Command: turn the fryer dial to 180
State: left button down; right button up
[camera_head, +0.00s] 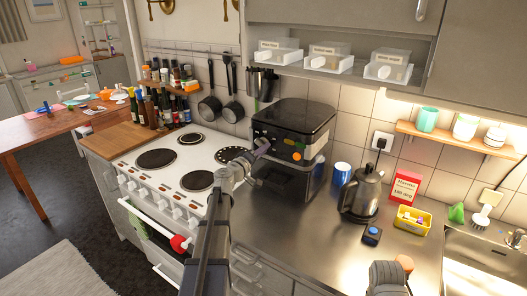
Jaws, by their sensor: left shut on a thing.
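The black air fryer (305,120) stands on the steel counter right of the stove. Its front panel has coloured marks, including an orange one (296,157) low on the right. My left arm reaches up from the bottom, and my left gripper (261,148) is at the left part of this panel, shut on what appears to be the fryer dial. The fingers mostly hide the dial, so I cannot read its setting. A red and white card (405,187) on the counter carries small print that seems to include 180 deg.
A black kettle (362,195), a blue can (342,175) and a yellow tray (411,220) stand right of the fryer. The white stove (170,178) is on the left. A shelf with white bins (330,58) hangs above. Bare counter (300,235) lies in front of the fryer.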

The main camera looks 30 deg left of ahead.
pick_arm(q)
jog(key=shift+d, duration=0.1)
dwell(0.3)
jog(key=c, duration=0.7)
grip_release()
jog(key=shift+s, duration=0.1)
jog(key=s, duration=0.7)
jog(key=shift+s+a, duration=0.3)
jog(key=shift+a, duration=0.05)
